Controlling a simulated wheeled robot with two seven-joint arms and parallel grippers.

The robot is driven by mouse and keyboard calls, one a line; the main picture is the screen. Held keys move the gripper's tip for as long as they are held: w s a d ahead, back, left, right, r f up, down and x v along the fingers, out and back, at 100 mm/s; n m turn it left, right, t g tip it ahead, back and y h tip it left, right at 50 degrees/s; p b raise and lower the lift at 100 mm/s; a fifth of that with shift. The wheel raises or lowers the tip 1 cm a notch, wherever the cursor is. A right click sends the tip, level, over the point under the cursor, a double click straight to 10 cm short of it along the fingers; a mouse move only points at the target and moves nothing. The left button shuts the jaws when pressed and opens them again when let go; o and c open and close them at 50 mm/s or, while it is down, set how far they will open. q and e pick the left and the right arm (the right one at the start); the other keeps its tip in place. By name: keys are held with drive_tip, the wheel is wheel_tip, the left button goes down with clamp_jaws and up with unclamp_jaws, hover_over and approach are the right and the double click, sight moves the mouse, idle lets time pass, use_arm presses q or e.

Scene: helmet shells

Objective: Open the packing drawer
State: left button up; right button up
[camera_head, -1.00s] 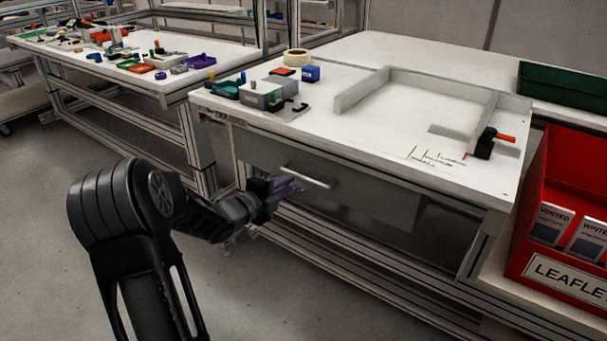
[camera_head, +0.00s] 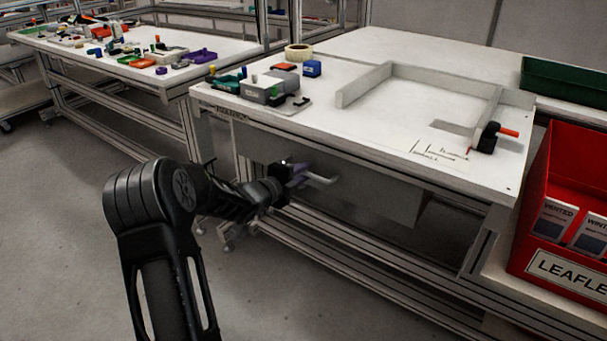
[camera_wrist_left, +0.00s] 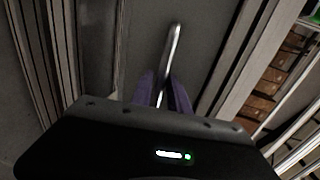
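The packing drawer (camera_head: 365,190) is a grey front under the white workbench, with a light bar handle (camera_head: 320,180). I cannot tell from the head view whether it stands out from the bench at all. My left gripper (camera_head: 302,176), with purple fingers, is at the left part of the handle. In the left wrist view the handle (camera_wrist_left: 173,48) runs between the two fingers (camera_wrist_left: 162,92), one on each side and close to it. Whether both fingers press on it cannot be seen. My right gripper is not in view.
The white workbench (camera_head: 350,125) carries a grey box (camera_head: 262,90), a tape roll (camera_head: 298,51), a blue block (camera_head: 312,68) and a raised fence (camera_head: 430,79). A red leaflet bin (camera_head: 565,190) stands at right. Bench frame rails run below the drawer.

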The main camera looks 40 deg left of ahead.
use_arm(q)
drive_tip(key=shift+w+f, duration=0.1)
drive_tip(key=shift+w, duration=0.2)
clamp_jaws()
idle(1.3)
